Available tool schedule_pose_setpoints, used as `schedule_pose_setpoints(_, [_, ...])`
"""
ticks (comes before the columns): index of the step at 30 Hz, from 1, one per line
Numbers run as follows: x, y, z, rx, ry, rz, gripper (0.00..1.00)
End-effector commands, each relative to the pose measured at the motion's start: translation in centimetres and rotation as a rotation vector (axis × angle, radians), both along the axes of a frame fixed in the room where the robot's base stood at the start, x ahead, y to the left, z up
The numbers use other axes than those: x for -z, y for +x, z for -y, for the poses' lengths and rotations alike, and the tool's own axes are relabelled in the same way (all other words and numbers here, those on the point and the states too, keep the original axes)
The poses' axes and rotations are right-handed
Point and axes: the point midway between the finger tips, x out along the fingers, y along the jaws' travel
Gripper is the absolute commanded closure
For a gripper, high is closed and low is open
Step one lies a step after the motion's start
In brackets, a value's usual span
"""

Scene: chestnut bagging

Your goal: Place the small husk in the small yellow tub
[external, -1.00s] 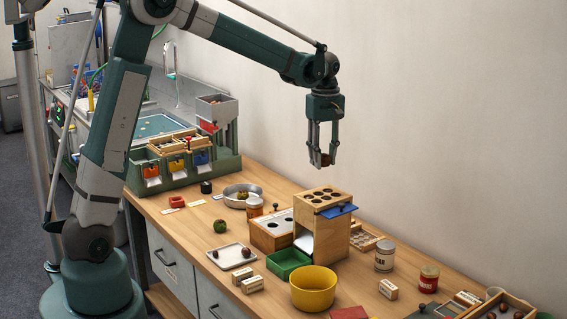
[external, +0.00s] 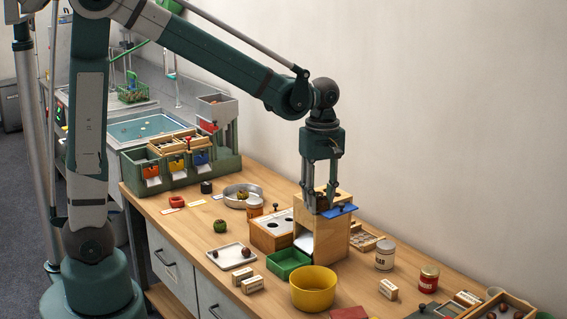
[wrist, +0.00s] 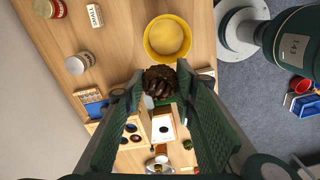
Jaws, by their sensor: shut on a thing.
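My gripper (external: 320,208) is shut on a dark brown, rough-looking husk. The husk (wrist: 160,78) shows between the fingertips in the wrist view; in the external view it is too small and dark to make out. In the external view, the fingertips overlap the top of the wooden box with holes; whether they touch it I cannot tell. The yellow tub (external: 313,291) stands on the bench, nearer the external camera than the gripper. In the wrist view the tub (wrist: 150,46) is just above the husk and looks empty inside.
The wooden box (external: 330,238) with a blue tab stands near the gripper. A green tray (external: 288,262) lies left of the tub.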

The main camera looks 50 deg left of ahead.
Motion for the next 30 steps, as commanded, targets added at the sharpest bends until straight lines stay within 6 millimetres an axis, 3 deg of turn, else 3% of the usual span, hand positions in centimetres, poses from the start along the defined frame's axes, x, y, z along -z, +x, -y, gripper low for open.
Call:
schedule_pose_setpoints(8, [0.4, -2.9, 1.9, 0.006, 0.000, 0.000, 0.82])
schedule_pose_setpoints(17, [3.3, -2.9, 1.9, 0.005, 0.000, 0.000, 0.82])
schedule_pose_setpoints(24, [6.6, -2.9, 1.9, 0.005, 0.000, 0.000, 0.82])
schedule_pose_setpoints(30, [10.9, -2.8, 1.9, 0.005, 0.000, 0.000, 0.82])
